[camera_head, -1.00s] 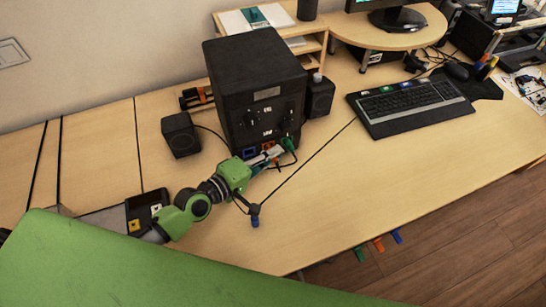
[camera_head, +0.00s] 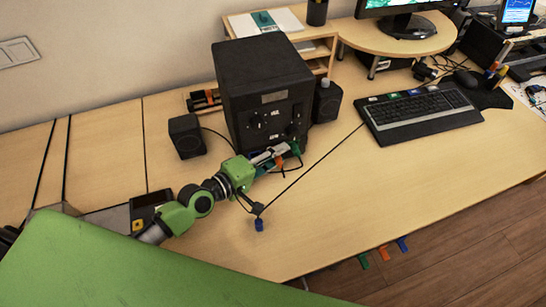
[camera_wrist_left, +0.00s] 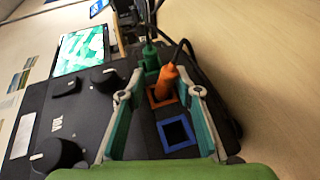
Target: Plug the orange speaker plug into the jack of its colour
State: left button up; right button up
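The black speaker (camera_head: 265,90) stands on the desk; its jacks face my left gripper (camera_head: 277,154). In the left wrist view, the orange plug (camera_wrist_left: 167,77) has its lower end at the orange-framed jack (camera_wrist_left: 163,96); I cannot tell how deep it sits. My left gripper, also in the wrist view (camera_wrist_left: 158,96), is open, with a finger on either side of the orange plug and jack. The green plug (camera_wrist_left: 151,58) stands just behind, at a jack hidden from view. The blue-framed jack (camera_wrist_left: 176,133) is empty. My right gripper is not in view.
A blue plug (camera_head: 259,225) lies near the desk's front edge on a black cable. Small speakers (camera_head: 186,136) flank the big one. A keyboard (camera_head: 421,113) lies to the right, with bare desk before it. Dark cables rise from the plugs.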

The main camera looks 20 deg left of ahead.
pick_arm(q)
jog(key=v, duration=1.2)
dwell(0.3)
